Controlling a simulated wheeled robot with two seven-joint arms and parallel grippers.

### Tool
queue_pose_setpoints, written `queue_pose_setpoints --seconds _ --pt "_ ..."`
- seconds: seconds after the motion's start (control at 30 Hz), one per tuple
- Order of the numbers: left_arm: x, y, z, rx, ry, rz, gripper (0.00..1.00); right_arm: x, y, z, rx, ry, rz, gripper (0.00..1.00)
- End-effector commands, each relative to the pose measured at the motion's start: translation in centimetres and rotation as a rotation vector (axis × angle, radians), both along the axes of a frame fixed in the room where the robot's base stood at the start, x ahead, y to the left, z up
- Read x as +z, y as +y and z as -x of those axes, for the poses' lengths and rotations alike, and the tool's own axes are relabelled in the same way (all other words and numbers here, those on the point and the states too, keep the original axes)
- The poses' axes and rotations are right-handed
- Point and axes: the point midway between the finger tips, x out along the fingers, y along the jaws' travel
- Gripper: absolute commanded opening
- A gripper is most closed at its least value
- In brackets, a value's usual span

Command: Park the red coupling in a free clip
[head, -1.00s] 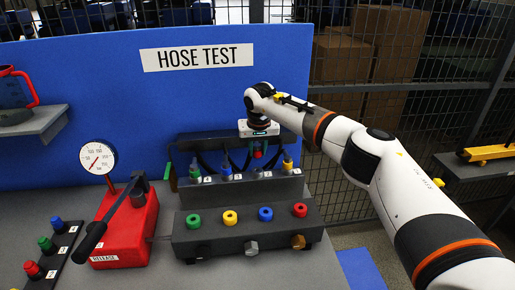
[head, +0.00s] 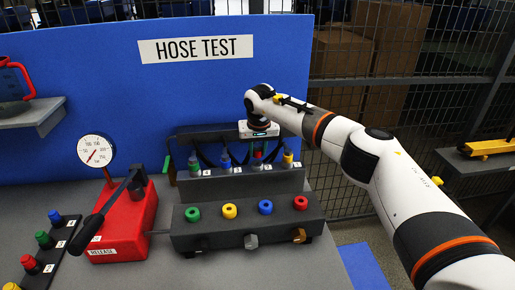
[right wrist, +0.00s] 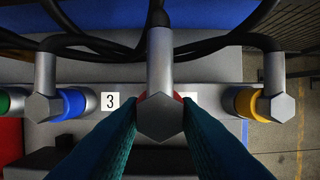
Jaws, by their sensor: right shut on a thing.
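My right gripper (head: 259,146) is shut on the red coupling (head: 257,157), pointing down at the clip rack (head: 190,187). In the right wrist view the fingers (right wrist: 160,120) close on both sides of the coupling's grey hex end (right wrist: 160,117), with a little red (right wrist: 178,97) behind it. The coupling is upright, over or in the place between the blue coupling (right wrist: 70,104) and the yellow coupling (right wrist: 248,102). I cannot tell whether it is seated. A green coupling (head: 194,164) stands at the rack's left end. My left gripper is not in view.
Below the rack is a block with green, yellow, blue and red ports (head: 300,203). A red pump (head: 125,225) with a black lever and a gauge (head: 96,150) stands left. Black hoses (right wrist: 210,45) run behind the couplings. The blue board (head: 100,90) is close behind.

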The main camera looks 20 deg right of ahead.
Motion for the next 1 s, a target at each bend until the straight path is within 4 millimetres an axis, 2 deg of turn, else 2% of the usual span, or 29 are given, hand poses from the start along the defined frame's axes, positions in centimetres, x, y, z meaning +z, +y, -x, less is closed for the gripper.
queue_pose_setpoints --seconds 0.27,0.7,1.0 --pt "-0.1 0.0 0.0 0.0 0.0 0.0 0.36 -0.1 0.0 0.0 0.0 0.0 0.0 0.0" --pt "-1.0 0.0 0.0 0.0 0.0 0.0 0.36 -1.6 0.0 0.0 0.0 -0.001 -0.001 0.0" --pt "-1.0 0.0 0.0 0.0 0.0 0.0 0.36 -1.6 0.0 0.0 0.0 -0.001 -0.001 0.0"
